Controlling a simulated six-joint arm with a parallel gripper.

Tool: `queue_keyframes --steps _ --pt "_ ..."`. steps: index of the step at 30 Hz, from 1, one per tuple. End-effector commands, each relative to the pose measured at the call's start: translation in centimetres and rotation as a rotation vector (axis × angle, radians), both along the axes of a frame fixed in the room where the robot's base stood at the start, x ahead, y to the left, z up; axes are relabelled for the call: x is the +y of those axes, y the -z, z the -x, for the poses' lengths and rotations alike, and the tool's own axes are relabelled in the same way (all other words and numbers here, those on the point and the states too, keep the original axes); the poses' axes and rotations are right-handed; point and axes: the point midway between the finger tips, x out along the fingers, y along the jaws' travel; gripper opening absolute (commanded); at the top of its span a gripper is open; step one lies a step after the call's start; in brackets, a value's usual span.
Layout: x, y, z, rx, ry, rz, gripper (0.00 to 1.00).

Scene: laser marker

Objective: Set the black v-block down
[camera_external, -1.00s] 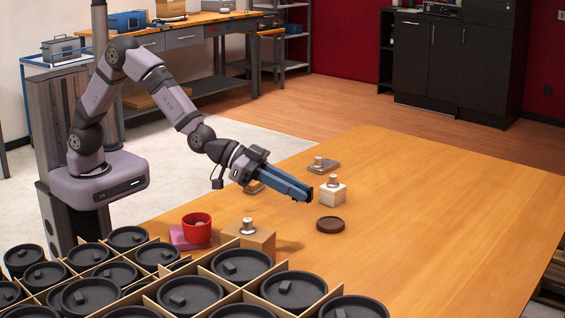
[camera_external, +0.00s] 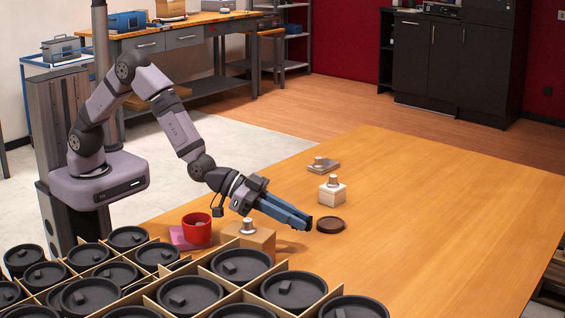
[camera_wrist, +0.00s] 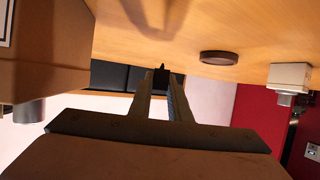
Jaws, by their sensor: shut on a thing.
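My gripper (camera_external: 303,220) has long blue fingers and reaches out low over the wooden table. A dark tip also shows at the fingers' end in the outside view. Whether it touches the table cannot be told.
A dark round disc (camera_external: 331,225) lies just right of the fingertips. A white block with a metal knob (camera_external: 333,191) and a grey plate (camera_external: 323,166) stand behind. A cardboard box (camera_external: 262,241) and red mug (camera_external: 196,232) are nearer my base. The table's right side is clear.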

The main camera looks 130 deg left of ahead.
Motion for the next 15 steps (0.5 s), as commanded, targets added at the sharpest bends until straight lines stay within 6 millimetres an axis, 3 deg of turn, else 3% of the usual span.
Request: queue_keyframes --steps 15 --pt "0.0 3.7 0.0 -0.001 0.001 0.000 0.00"
